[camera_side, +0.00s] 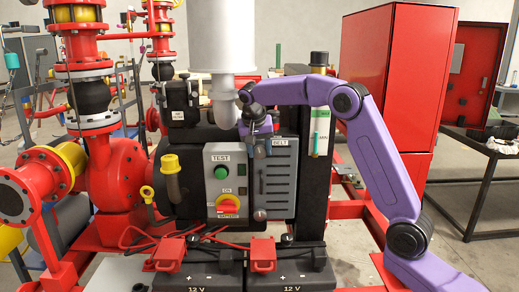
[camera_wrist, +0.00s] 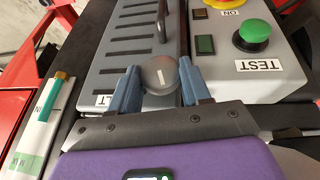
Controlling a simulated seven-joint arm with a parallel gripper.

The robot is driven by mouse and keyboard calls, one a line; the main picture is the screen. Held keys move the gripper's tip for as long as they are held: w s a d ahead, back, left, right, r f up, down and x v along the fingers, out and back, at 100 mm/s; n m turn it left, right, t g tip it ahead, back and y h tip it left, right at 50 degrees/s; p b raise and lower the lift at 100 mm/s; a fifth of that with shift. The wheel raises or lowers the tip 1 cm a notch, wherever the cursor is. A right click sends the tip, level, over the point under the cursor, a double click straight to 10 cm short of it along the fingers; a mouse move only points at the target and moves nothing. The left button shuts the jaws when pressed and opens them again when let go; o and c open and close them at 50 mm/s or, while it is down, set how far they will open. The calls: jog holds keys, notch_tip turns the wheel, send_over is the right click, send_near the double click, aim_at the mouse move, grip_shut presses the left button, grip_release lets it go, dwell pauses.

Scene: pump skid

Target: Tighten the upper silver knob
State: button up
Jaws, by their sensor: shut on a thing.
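The upper silver knob (camera_wrist: 160,74) is a round grey knob with a short white mark on its face, at the end of the slotted grey belt cover (camera_wrist: 112,50) in the wrist view. My gripper (camera_wrist: 158,80) has its blue fingers on either side of the knob, shut on it. In the side view my gripper (camera_side: 261,147) is at the top of the cover, beside the BELT label (camera_side: 281,142), and hides the upper knob. A lower silver knob (camera_side: 260,214) shows at the cover's bottom left.
Left of the cover in the side view is a control box (camera_side: 221,158) with a green TEST button (camera_side: 221,172) and a red-and-yellow switch (camera_side: 229,205). A grey vertical pipe (camera_side: 222,40) stands close behind my gripper. A dark post (camera_side: 315,150) stands right of the cover.

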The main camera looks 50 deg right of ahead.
jog(key=o, duration=1.1)
jog(key=shift+c, duration=0.2)
jog(key=shift+a+r, duration=0.15)
jog(key=shift+r, duration=0.15)
jog(key=s+a+r, duration=0.2)
jog(key=s+a, duration=0.4)
jog(key=a, duration=0.5)
jog(key=shift+a, duration=0.3)
